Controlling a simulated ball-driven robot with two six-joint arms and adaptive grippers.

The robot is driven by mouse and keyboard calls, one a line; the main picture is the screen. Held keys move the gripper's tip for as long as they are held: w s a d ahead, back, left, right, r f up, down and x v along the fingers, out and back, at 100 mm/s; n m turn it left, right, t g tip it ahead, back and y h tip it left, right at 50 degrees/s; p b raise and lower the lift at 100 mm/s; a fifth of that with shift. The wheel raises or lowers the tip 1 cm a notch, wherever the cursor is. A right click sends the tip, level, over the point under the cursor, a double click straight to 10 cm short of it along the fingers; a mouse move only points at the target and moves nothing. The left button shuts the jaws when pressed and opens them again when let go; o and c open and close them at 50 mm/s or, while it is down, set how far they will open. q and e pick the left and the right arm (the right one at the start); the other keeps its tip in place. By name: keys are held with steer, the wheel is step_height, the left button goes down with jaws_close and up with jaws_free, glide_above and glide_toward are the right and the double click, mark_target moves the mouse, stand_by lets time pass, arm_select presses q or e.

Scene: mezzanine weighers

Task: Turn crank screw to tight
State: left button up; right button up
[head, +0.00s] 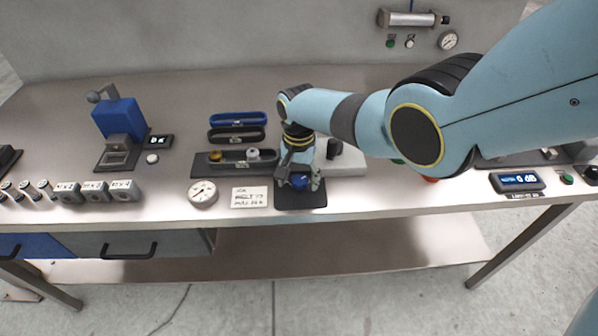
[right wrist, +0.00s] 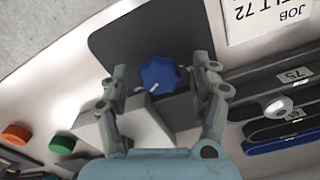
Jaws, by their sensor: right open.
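A blue lobed knob (head: 300,181), likely the crank screw, sits over a dark plate (head: 303,201) near the table's front edge. In the right wrist view the knob (right wrist: 158,74) shows with a small pale pointer at its side. My right gripper (head: 299,183) is over the knob, pointing down. In the right wrist view its fingers (right wrist: 162,84) are spread, one on each side of the knob, with visible gaps. The gripper partly hides the knob in the head view. My left gripper is not in view.
A grey block (head: 345,161) stands just right of the plate. A round gauge (head: 203,193), a job card (head: 249,197) and trays (head: 237,135) lie to the left. A blue press (head: 119,117) stands farther left. My right arm covers the table's right middle.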

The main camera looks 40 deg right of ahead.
mark_target(299, 181)
step_height(299, 181, up, 12)
stand_by(0.6)
